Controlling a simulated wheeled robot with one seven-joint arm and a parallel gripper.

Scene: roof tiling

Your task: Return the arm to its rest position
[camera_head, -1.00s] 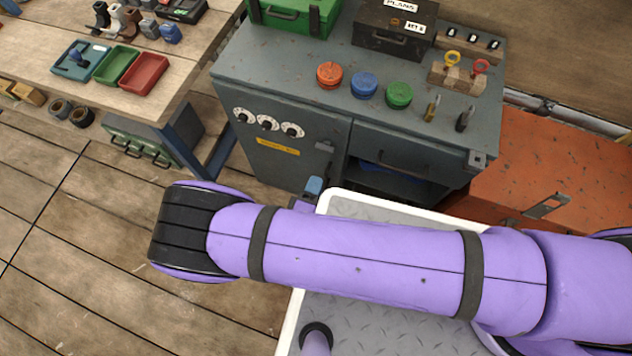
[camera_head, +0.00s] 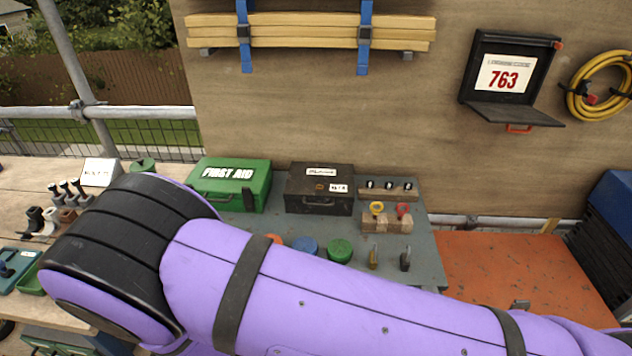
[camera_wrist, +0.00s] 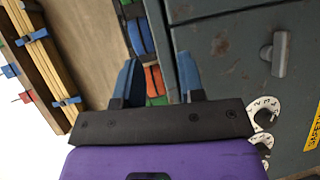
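My purple arm (camera_head: 330,290) with black bands stretches across the lower half of the head view, its black-capped joint (camera_head: 105,265) at the left. My gripper is outside the head view. In the wrist view my gripper (camera_wrist: 158,78) has its two blue fingers well apart, with nothing held between them. The grey cabinet (camera_wrist: 232,70) fills the right side of the wrist view, close beyond the fingers. The cabinet top (camera_head: 425,255) shows behind my arm in the head view.
On the cabinet stand a green first aid box (camera_head: 230,185), a dark plans box (camera_head: 319,188) and a green knob (camera_head: 340,250). A workbench (camera_head: 25,215) is at left, an orange surface (camera_head: 510,270) at right. Strapped timber (camera_head: 310,30), an open case (camera_head: 508,75) and a yellow hose (camera_head: 600,85) hang on the wall.

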